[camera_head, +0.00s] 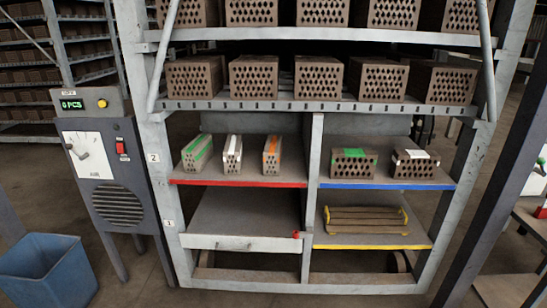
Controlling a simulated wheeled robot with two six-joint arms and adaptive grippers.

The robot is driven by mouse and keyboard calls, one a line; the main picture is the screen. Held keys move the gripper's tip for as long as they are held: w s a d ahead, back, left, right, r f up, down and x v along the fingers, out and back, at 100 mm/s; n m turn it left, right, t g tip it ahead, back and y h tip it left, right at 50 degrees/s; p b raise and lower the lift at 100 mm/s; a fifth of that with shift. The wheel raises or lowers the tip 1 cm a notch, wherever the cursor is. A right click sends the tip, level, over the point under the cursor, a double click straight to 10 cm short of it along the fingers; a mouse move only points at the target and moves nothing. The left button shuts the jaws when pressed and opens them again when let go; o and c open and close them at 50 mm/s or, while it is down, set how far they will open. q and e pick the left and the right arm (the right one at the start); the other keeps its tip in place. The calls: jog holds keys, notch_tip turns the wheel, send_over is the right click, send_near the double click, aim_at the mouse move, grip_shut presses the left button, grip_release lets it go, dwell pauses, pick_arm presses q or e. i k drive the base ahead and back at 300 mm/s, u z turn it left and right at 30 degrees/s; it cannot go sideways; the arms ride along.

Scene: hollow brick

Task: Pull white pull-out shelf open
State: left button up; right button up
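The white pull-out shelf (240,243) is in the lower left bay of the rack, below the red-edged shelf. Its white front strip runs across the bay from the left post to the middle post, with a thin dark mark along it. Its grey top (245,215) is bare. A small red piece (295,234) sits at its right end. The front looks about level with the rack's front; I cannot tell whether it sticks out slightly. Neither of my grippers is in view.
Bricks stand on the red-edged shelf (240,184) and blue-edged shelf (385,186). A wooden crate (365,220) sits on the yellow-edged shelf (372,246). At left are a control cabinet (118,205) and blue bin (45,272). A dark post (490,180) stands at right.

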aim_at(227, 218)
jog(key=u, duration=0.4)
jog(key=i, duration=0.4)
jog(key=u, duration=0.8)
jog(key=i, duration=0.95)
jog(key=z, duration=0.75)
jog(key=i, duration=0.75)
jog(key=z, duration=0.95)
